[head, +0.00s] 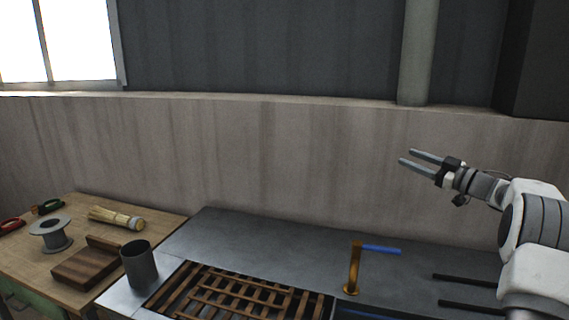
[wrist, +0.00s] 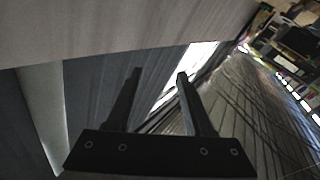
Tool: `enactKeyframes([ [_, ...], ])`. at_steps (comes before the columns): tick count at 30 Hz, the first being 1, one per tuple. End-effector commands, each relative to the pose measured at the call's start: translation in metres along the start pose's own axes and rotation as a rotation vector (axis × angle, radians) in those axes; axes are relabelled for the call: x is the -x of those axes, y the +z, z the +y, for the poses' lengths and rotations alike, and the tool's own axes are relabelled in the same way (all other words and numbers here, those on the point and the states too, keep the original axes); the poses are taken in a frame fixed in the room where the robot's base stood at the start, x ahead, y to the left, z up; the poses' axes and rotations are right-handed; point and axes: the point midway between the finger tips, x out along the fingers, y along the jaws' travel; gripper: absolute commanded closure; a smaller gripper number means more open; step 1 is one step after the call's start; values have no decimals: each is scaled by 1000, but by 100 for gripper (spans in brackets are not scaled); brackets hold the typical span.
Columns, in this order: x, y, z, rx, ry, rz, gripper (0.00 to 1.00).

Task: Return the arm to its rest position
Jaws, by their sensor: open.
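My gripper (head: 413,158) is at the right of the head view, raised above the grey metal counter and in front of the wall. Its two fingers point left and stand apart with nothing between them. My white and grey arm bends in from the right edge. In the wrist view the two dark fingers (wrist: 158,75) are apart and empty, with wall, window and ceiling beyond them.
Below are a brass post with a blue lever (head: 353,268), a wooden slatted rack (head: 235,293) and a dark cup (head: 139,266). The air around my gripper is clear.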

Motion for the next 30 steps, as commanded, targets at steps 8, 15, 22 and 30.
enactKeyframes([
  [8,-32,-89,17,60,281,-60,48],
  [15,-29,-144,11,51,498,-158,48],
  [22,-6,-177,-18,-9,661,-289,48],
  [30,39,-189,-82,-126,776,-489,48],
])
